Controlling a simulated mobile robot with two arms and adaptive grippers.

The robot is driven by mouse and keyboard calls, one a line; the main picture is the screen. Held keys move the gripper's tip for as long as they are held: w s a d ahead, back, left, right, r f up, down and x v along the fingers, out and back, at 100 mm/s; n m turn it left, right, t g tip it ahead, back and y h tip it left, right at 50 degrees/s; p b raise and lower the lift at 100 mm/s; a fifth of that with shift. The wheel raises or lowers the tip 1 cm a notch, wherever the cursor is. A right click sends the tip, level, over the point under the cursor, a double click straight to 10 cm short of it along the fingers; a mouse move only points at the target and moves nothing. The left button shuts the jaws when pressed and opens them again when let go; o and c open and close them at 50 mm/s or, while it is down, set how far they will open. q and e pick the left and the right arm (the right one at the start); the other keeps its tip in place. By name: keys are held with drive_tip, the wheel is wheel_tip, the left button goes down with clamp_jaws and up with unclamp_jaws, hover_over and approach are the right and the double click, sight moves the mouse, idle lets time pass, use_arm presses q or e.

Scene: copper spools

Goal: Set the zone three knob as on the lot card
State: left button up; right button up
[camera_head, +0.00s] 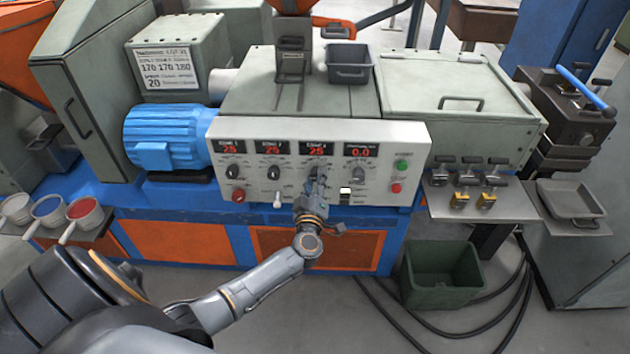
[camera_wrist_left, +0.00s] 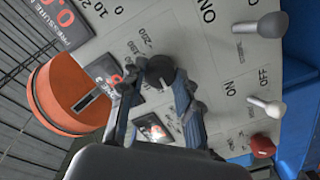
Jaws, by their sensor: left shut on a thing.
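The zone three knob (camera_wrist_left: 160,70) is a dark round dial on the white panel (camera_head: 222,150), with printed numbers around it. My left gripper (camera_head: 316,180) reaches up to the panel below the third display (camera_head: 317,148), which reads 25 in red. In the left wrist view the left gripper (camera_wrist_left: 158,82) has its two fingers on either side of the knob, shut on it. In the head view the gripper hides most of the knob. The knob's exact setting cannot be read. The lot card (camera_head: 166,68) shows 170 170 180 and, lower down, 20. My right gripper is out of view.
The zone one knob (camera_head: 232,173) and zone two knob (camera_head: 273,173) sit left of the gripper. The pressure knob (camera_head: 358,175) and a white switch (camera_head: 345,196) are close on its right. Green (camera_head: 402,165) and red (camera_head: 396,188) buttons are farther right.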

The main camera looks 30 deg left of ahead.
use_arm(q)
drive_tip(key=shift+r+m+p, duration=0.2)
drive_tip(key=shift+m+p, duration=0.1)
drive_tip(key=shift+p, duration=0.45)
drive_tip(key=m+p, duration=0.5)
drive_tip(key=p, duration=0.2)
drive_tip(key=shift+r+m, duration=0.1)
drive_tip(key=shift+m, duration=0.2)
drive_tip(key=shift+w+d+f+m+g+y+p, duration=0.1)
drive_tip(key=shift+m+g+y+p, duration=0.2)
drive_tip(key=shift+m+p, duration=2.5)
drive_tip(key=shift+d+f+m+g+y+p, duration=0.1)
drive_tip(key=shift+m+g+y, duration=0.15)
drive_tip(key=shift+m, duration=5.25)
drive_tip(key=o, duration=1.2)
drive_tip(key=shift+c, duration=0.2)
